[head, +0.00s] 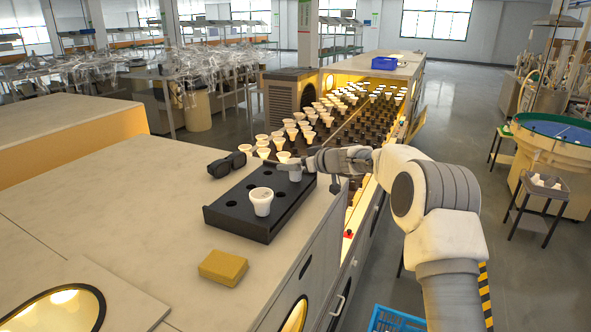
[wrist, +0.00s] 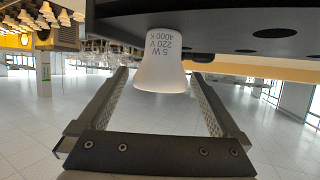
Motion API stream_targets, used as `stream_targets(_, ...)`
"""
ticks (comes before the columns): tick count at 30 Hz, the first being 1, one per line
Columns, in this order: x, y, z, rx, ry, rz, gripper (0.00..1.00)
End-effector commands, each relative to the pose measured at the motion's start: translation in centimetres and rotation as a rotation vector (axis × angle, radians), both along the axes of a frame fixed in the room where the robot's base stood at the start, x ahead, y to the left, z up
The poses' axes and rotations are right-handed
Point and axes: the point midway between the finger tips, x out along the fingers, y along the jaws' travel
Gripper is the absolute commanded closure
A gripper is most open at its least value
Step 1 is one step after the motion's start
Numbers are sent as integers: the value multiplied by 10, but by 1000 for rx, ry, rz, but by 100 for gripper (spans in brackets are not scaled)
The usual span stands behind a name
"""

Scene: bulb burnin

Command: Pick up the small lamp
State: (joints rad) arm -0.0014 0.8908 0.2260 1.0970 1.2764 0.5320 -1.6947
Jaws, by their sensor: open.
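A small white lamp (head: 295,174) stands at the far right end of the black tray (head: 240,224), partly hidden by my gripper (head: 303,163). In the wrist view, which looks upside down, the same lamp (wrist: 161,70) has printing that reads 5 W, 220 V, 4000 K. It sits between the tips of my gripper's two fingers (wrist: 160,77), with gaps on both sides. The gripper is open and holds nothing. A larger white lamp (head: 261,201) stands in the tray nearer the front. Several tray holes are empty.
Dark goggles (head: 226,164) lie behind the tray and a yellow sponge (head: 223,267) in front of it, on the pale counter (head: 120,225). Beyond are rows of white lamps on the burn-in rack (head: 345,125). A blue crate (head: 396,320) is low at the right.

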Motion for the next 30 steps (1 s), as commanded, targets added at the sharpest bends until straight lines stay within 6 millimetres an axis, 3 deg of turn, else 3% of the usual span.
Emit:
stream_targets(2,0,0,0,0,0,0,0)
stream_targets(16,0,0,0,0,0,0,83)
stream_targets(25,0,0,5,0,-2,2,83)
stream_targets(30,0,1,31,-1,-6,1,83)
